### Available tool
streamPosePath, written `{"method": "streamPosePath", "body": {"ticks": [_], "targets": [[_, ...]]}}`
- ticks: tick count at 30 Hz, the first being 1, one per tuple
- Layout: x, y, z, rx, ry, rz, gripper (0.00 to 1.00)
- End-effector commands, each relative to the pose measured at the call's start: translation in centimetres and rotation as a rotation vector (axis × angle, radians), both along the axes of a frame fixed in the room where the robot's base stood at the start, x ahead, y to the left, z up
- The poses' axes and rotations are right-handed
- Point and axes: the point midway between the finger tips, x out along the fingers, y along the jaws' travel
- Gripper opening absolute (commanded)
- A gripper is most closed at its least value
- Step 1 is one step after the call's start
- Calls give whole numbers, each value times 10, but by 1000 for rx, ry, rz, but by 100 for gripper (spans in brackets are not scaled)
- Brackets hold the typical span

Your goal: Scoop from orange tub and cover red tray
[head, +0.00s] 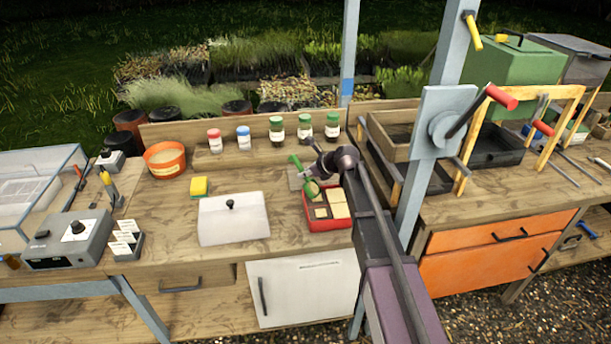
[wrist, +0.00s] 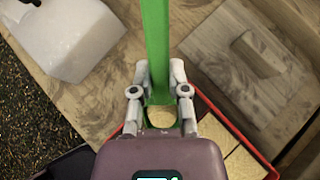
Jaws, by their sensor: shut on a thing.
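My gripper (head: 309,172) is shut on the handle of a green scoop (head: 309,188), above the back left of the red tray. In the wrist view the green handle (wrist: 157,40) runs between the two fingers (wrist: 159,75). A pale tan patch shows at the scoop's lower end; I cannot tell whether it is a load in the scoop. The red tray (head: 329,228) holds pale tan squares and darker cells, and its rim shows in the wrist view (wrist: 238,134). The orange tub (head: 165,171) stands at the back left with pale brown material inside.
A whitish translucent cover with a black knob (head: 234,225) lies left of the tray. A yellow-green sponge (head: 199,187) is behind it. Several capped jars (head: 276,132) line the back. A blue-grey post (head: 419,170) stands right of my arm. Bare bench lies in front of the tub.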

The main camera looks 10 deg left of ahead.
Motion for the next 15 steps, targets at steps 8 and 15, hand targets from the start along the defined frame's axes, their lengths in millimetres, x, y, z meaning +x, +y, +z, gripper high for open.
{"method": "streamPosePath", "body": {"ticks": [8,15], "targets": [[0,0,0,3,-2,-1,0],[-1,-2,3,4,-2,0,0]]}}
